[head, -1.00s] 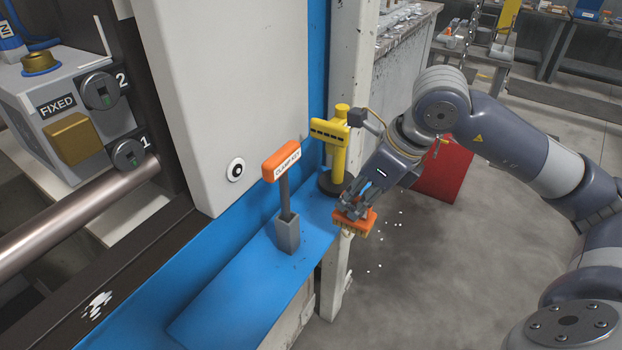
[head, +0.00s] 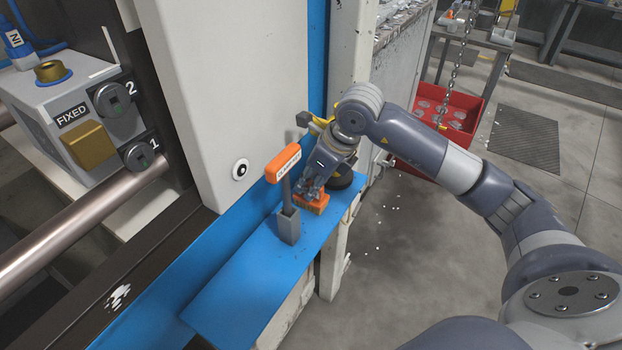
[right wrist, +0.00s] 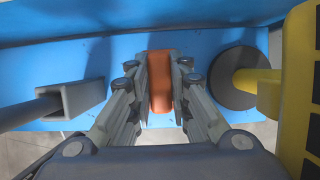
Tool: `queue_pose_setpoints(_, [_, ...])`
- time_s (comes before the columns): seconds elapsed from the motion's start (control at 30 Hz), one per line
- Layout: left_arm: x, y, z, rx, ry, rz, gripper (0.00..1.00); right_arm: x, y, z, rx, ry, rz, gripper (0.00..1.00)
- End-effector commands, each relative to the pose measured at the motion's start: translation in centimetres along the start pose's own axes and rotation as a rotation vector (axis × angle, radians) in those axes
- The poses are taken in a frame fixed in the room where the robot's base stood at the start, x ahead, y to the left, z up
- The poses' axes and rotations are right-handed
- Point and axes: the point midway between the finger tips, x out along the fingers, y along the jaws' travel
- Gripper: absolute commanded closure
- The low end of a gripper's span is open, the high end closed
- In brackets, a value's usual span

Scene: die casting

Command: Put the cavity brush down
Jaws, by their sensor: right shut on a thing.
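The cavity brush (head: 312,204) is an orange block with a raised grip, low over the blue shelf (head: 237,288) behind the clamp key. My right gripper (head: 313,188) is shut on the brush from above. In the right wrist view the orange brush (right wrist: 160,80) sits between the two fingers, over the blue shelf surface. I cannot tell for sure whether its underside touches the shelf. My left gripper is not in view.
The orange-handled clamp key (head: 283,162) stands in a grey socket (head: 289,226) just left of the brush. A yellow tool on a round dark base (right wrist: 238,78) stands close on the other side. The shelf's near part is clear.

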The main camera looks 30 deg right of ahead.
Motion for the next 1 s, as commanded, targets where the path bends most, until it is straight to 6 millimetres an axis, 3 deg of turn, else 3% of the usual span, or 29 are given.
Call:
queue_pose_setpoints(0.37, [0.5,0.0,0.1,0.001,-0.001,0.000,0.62,0.5,0.0,-0.2,0.000,-0.002,0.000,1.00])
queue_pose_setpoints(0.4, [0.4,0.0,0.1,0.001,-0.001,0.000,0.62,0.3,0.0,-0.1,0.000,-0.002,0.000,0.75])
queue_pose_setpoints(0.47, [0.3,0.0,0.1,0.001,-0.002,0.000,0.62,0.3,0.0,-0.1,0.000,-0.001,0.000,0.62])
queue_pose_setpoints(0.83, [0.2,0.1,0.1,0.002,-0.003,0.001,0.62,0.2,0.0,-0.1,0.000,-0.001,0.000,0.62])
queue_pose_setpoints(1.0, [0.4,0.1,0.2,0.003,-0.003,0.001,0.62,-1.4,-0.1,0.1,0.001,-0.006,-0.003,0.62])
